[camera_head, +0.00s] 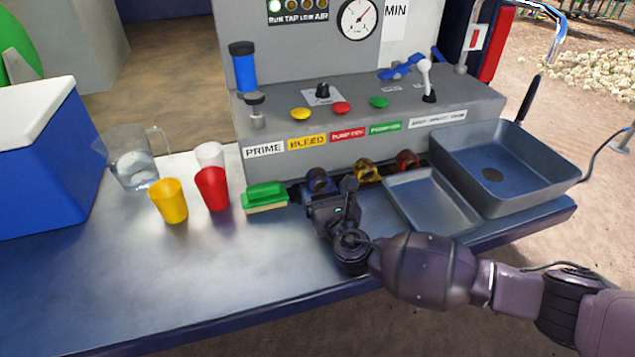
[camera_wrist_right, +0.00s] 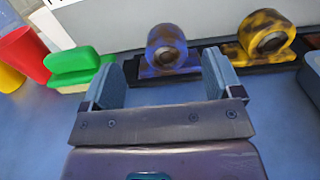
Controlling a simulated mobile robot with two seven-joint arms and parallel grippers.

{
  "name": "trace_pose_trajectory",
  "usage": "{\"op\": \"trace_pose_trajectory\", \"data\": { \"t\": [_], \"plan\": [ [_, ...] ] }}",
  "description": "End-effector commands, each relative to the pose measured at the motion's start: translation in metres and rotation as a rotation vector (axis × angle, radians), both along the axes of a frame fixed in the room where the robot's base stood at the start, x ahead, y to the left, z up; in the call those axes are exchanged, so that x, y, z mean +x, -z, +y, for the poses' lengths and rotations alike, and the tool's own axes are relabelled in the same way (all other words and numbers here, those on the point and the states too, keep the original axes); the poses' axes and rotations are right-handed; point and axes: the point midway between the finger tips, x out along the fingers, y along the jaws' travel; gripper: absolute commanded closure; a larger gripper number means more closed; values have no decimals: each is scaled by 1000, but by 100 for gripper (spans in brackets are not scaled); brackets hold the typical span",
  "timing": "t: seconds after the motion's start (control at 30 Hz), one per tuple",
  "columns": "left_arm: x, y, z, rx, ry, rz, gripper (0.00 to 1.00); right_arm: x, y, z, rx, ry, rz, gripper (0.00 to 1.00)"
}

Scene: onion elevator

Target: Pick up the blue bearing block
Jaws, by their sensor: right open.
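The blue bearing block (camera_head: 319,181) stands on a dark strip at the foot of the grey machine, left of the yellow one. In the right wrist view the blue bearing block (camera_wrist_right: 166,49) lies ahead of and between the open fingers, not touching them as far as I can see. My right gripper (camera_head: 330,198) is open and empty, just in front of the blue block in the head view. It also shows in the right wrist view (camera_wrist_right: 165,80). My left gripper is not in view.
A yellow bearing block (camera_head: 367,170) and a red one (camera_head: 407,160) stand to the right. A green sponge brush (camera_head: 264,197) lies close on the left, with cups beyond. A grey tray (camera_head: 432,203) and a deep basin (camera_head: 505,170) are right. The front-left table is clear.

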Motion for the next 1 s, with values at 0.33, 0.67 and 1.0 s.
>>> {"op": "trace_pose_trajectory", "data": {
  "t": [0.33,0.67,1.0],
  "plan": [
    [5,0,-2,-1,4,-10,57,26,1,6,-1,0,0,15],
    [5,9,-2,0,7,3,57,60,1,14,1,0,1,15],
    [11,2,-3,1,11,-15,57,61,-1,15,1,0,0,26]
  ]
}}
